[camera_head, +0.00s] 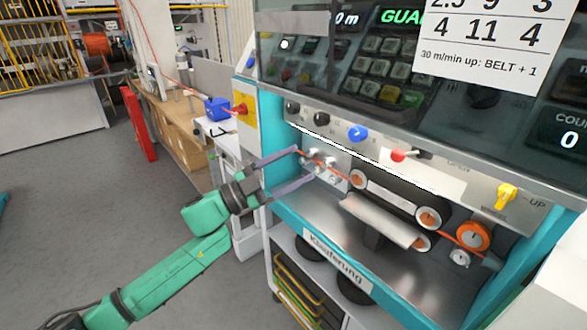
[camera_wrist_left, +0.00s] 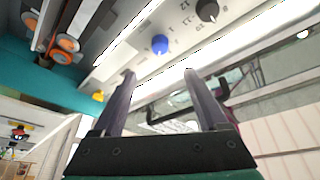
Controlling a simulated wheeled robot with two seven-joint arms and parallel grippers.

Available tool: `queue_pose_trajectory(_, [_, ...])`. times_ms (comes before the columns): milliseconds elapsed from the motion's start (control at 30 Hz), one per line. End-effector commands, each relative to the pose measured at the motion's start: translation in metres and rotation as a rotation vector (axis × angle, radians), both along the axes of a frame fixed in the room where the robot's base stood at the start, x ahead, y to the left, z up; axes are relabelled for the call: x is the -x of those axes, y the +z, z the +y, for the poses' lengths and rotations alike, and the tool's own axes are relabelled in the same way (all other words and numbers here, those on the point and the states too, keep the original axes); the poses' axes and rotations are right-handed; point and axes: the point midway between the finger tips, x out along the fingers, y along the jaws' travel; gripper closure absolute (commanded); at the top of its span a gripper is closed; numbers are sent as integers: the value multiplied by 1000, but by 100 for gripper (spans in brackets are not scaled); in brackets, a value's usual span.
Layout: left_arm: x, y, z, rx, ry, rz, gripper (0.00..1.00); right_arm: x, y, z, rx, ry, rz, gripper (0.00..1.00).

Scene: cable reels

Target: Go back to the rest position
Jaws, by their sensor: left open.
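My left gripper (camera_head: 304,163) is open at the left end of the machine's front, beside the small metal rollers (camera_head: 325,165). Its two grey fingers show apart in the left wrist view (camera_wrist_left: 158,75), with nothing held between them. The green left arm (camera_head: 165,275) reaches in from the lower left. An orange cable (camera_head: 345,172) runs through the rollers and along the belt unit. The upper finger lies close to the cable's left end in the head view; I cannot tell whether they touch. My right gripper is not in view.
A workbench (camera_head: 180,120) with a blue box (camera_head: 217,108) stands behind the arm. Grey floor (camera_head: 60,190) is free at left.

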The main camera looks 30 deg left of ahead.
Motion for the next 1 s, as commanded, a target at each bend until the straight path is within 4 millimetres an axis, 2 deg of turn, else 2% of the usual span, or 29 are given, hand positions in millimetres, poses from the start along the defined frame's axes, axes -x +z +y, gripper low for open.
queue_pose_trajectory(267, [-1, -2, 1, 2, 5, 4, 24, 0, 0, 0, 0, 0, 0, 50])
queue_pose_trajectory(367, [-10, -22, 16, 18, 56, 44, 24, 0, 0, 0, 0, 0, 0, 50])
queue_pose_trajectory(433, [-22, -58, 40, 43, 136, 114, 24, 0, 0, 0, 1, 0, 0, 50])
queue_pose_trajectory(467, [-26, -79, 53, 53, 180, 153, 24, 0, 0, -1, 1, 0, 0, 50])
queue_pose_trajectory(567, [-33, -164, 94, 87, 335, 317, 24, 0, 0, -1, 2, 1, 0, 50])
queue_pose_trajectory(600, [-30, -200, 107, 95, 392, 386, 24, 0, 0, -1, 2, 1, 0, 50])
queue_pose_trajectory(667, [-21, -255, 123, 103, 469, 492, 24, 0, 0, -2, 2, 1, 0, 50])
queue_pose_trajectory(700, [-11, -291, 131, 105, 516, 565, 24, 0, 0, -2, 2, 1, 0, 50])
queue_pose_trajectory(767, [9, -345, 138, 104, 579, 676, 24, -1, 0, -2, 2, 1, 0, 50])
queue_pose_trajectory(800, [24, -380, 141, 102, 617, 751, 24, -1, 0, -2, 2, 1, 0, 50])
queue_pose_trajectory(867, [52, -431, 140, 95, 666, 867, 24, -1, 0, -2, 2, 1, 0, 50])
queue_pose_trajectory(900, [73, -463, 138, 86, 694, 944, 24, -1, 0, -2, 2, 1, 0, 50])
queue_pose_trajectory(967, [108, -508, 131, 69, 730, 1062, 24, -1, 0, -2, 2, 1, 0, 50])
queue_pose_trajectory(1000, [134, -536, 124, 58, 749, 1142, 24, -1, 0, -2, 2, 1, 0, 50])
